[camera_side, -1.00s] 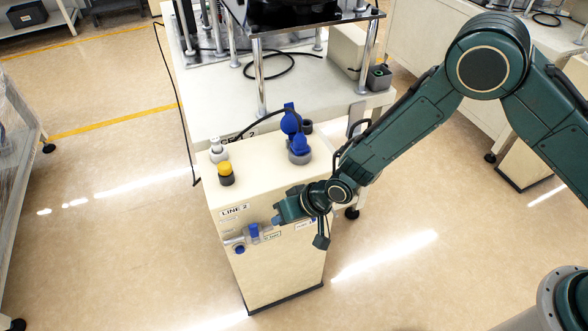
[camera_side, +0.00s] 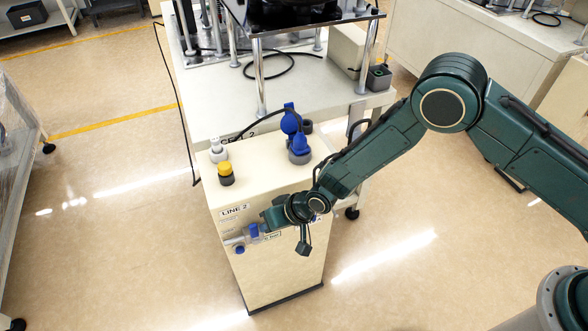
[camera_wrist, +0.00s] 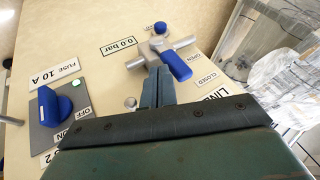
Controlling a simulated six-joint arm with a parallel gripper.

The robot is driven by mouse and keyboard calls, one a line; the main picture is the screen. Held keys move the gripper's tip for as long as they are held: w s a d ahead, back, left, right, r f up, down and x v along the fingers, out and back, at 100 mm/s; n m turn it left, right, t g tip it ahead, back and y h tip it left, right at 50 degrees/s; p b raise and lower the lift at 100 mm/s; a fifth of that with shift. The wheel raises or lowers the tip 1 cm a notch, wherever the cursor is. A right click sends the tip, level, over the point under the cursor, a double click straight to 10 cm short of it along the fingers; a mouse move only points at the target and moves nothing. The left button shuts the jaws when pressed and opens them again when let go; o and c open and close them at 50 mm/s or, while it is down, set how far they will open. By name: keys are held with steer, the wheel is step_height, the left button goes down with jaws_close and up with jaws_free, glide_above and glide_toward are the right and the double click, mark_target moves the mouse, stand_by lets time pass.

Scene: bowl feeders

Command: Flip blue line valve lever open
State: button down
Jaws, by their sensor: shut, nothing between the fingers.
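The valve's blue lever (camera_wrist: 178,66) stands crosswise to its grey pipe (camera_wrist: 134,63) in the wrist view, near the CLOSED label (camera_wrist: 207,78). An OPEN label (camera_wrist: 195,56) is close by. In the side view the blue lever (camera_side: 254,230) is on the front of the cream LINE 2 cabinet. My gripper's fingers (camera_wrist: 158,72) are shut and empty, with their tips at the valve, just left of the lever. I cannot tell whether they touch it. In the side view my gripper (camera_side: 264,219) is close against the front panel and partly hides the valve.
In the wrist view a blue rotary switch (camera_wrist: 55,103) is at the left and a round blue knob (camera_wrist: 160,28) is beyond the pipe. The display label (camera_wrist: 118,46) reads 0.0 bar. Blue connectors (camera_side: 299,143) and a yellow button (camera_side: 225,169) top the cabinet.

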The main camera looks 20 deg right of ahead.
steer(key=shift+a+r+h, duration=0.25)
steer(key=shift+a+h, duration=0.35)
steer(key=shift+h, duration=0.1)
stand_by(0.6)
steer(key=a+f+n+h, duration=0.1)
steer(key=a+f+h, duration=0.2)
steer(key=a, duration=0.7)
steer(key=shift+f, duration=0.9)
stand_by(0.5)
stand_by(0.3)
steer(key=s+a+r, duration=0.3)
steer(key=a+r, duration=0.2)
steer(key=a, duration=0.3)
steer(key=shift+s+a+r, duration=0.15)
steer(key=shift+s+r, duration=0.05)
steer(key=shift+s, duration=0.15)
stand_by(0.3)
